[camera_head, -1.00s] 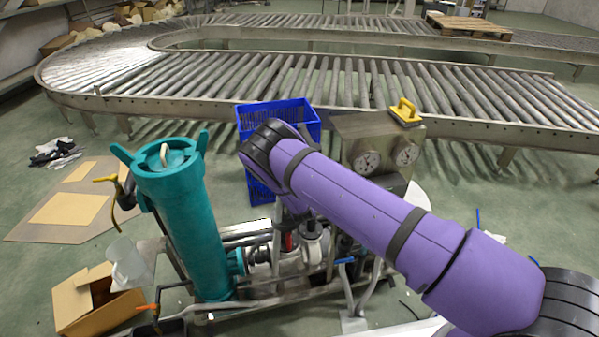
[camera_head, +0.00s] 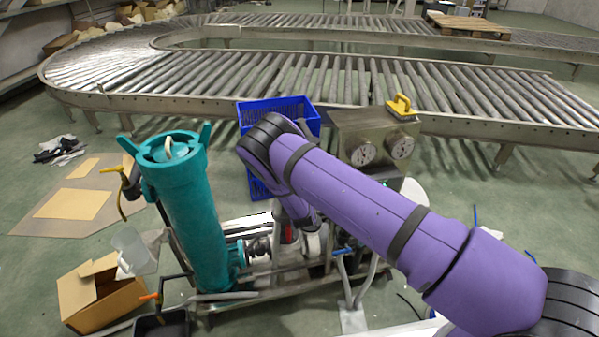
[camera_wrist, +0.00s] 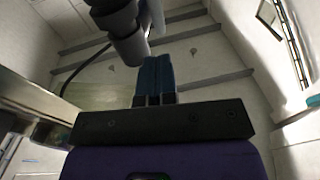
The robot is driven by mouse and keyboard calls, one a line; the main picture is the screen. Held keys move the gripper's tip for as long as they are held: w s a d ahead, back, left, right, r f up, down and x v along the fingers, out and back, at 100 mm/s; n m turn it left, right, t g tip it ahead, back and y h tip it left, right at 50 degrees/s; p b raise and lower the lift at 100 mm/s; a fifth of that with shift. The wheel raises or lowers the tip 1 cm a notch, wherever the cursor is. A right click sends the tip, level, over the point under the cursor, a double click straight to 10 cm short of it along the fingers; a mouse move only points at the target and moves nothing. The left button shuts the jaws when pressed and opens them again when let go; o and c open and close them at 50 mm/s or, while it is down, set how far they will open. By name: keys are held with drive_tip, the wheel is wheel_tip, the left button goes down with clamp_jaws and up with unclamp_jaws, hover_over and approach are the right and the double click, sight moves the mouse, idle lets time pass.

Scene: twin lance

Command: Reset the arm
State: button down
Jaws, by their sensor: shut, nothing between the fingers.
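My purple arm (camera_head: 360,195) reaches from the lower right of the head view towards the middle, with its dark joint in front of the blue crate. My gripper is hidden in the head view. In the wrist view my gripper (camera_wrist: 155,62) shows as two blue fingers lying side by side, shut with nothing between them. A dark grey cylindrical part (camera_wrist: 122,30) shows close to the left of the fingertips; I cannot tell what it belongs to.
A teal cylinder pump unit (camera_head: 195,220) stands left of my arm. A blue crate (camera_head: 309,118), a gauge box (camera_head: 345,128) with a yellow-handled float (camera_head: 401,106), and a roller conveyor (camera_head: 330,80) lie behind. A cardboard box (camera_head: 105,300) sits lower left.

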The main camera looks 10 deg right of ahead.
drive_tip(key=s, duration=0.7)
drive_tip(key=w+d+r+m+g, duration=0.2)
drive_tip(key=r+g, duration=0.1)
drive_tip(key=r, duration=0.6)
drive_tip(key=w+d+r+m+g, duration=0.1)
drive_tip(key=w+r+g, duration=0.15)
drive_tip(key=r, duration=0.65)
drive_tip(key=s+d+r+g+y, duration=0.1)
drive_tip(key=s+d+r, duration=0.15)
drive_tip(key=r, duration=0.45)
drive_tip(key=s+d+r+g, duration=0.1)
drive_tip(key=s+r, duration=0.2)
drive_tip(key=r, duration=0.3)
drive_tip(key=s+d+r+g+y, duration=0.1)
drive_tip(key=s+d+r, duration=0.15)
drive_tip(key=r, duration=0.45)
drive_tip(key=s+d+r+n+g+y, duration=0.1)
drive_tip(key=s+d+r, duration=0.1)
drive_tip(key=s+r, duration=0.5)
drive_tip(key=s+d+r+n+g, duration=0.2)
drive_tip(key=s+d+r, duration=0.1)
drive_tip(key=s, duration=0.8)
drive_tip(key=s+d+r+g, duration=0.1)
drive_tip(key=s+d, duration=0.1)
drive_tip(key=s, duration=0.9)
drive_tip(key=s+d+r+n+g+h, duration=0.1)
drive_tip(key=s+d, duration=0.1)
drive_tip(key=s, duration=0.9)
drive_tip(key=shift+d, duration=0.3)
drive_tip(key=shift+g, duration=0.25)
